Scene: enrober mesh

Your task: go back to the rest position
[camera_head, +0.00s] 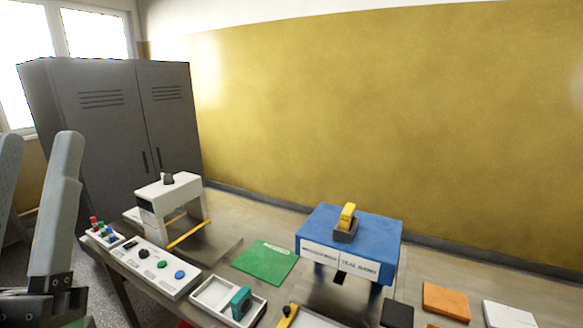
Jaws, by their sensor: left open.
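My left gripper (39,145) stands at the far left of the head view, its two pale grey fingers pointing up and spread apart. It is open, with nothing between the fingers. It is to the left of the table and clear of the objects on it. My right gripper is not in view.
On the table are a white machine (172,193), a white button panel (152,266), a green mat (265,262), a blue machine (375,235), a white tray (212,293) with a teal piece, and an orange square (446,301). Grey lockers (125,120) stand behind at left.

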